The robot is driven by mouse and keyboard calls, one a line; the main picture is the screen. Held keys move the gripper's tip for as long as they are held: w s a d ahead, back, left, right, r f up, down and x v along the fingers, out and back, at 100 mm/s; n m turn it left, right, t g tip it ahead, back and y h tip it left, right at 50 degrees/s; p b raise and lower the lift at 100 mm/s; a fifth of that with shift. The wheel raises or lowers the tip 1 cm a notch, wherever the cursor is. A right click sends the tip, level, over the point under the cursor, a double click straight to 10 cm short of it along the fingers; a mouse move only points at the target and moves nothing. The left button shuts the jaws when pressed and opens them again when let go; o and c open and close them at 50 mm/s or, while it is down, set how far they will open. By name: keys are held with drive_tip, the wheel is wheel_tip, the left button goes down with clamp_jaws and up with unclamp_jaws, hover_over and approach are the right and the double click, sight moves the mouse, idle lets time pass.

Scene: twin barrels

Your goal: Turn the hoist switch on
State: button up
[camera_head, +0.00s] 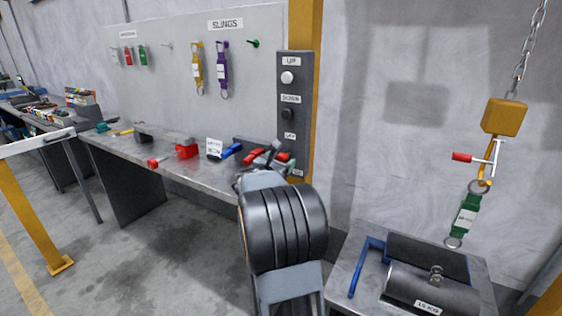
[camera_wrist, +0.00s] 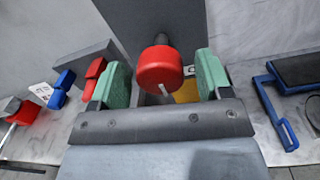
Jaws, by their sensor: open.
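The hoist control panel (camera_head: 293,130) is a tall dark plate on the yellow post, with a white UP button (camera_head: 288,77), a dark DOWN button (camera_head: 288,114) and an OFF label (camera_head: 290,135) below. In the wrist view a red switch knob (camera_wrist: 162,68) on a dark stem sticks out from the panel (camera_wrist: 150,22). A short white line marks the knob's face. My gripper (camera_wrist: 160,85) is open, with one green fingertip on each side of the knob and visible gaps between. In the head view my gripper (camera_head: 266,158) is at the panel's lower part, which my arm partly hides.
A workbench (camera_head: 190,180) with red and blue clamps is at left. At right, a chain hoist (camera_head: 505,116) carries a green sling (camera_head: 466,214) above a metal cylinder (camera_head: 430,285) on a small table. A blue handle (camera_head: 366,265) is beside it.

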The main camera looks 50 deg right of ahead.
drive_tip(key=shift+d, duration=0.35)
drive_tip(key=c, duration=0.9)
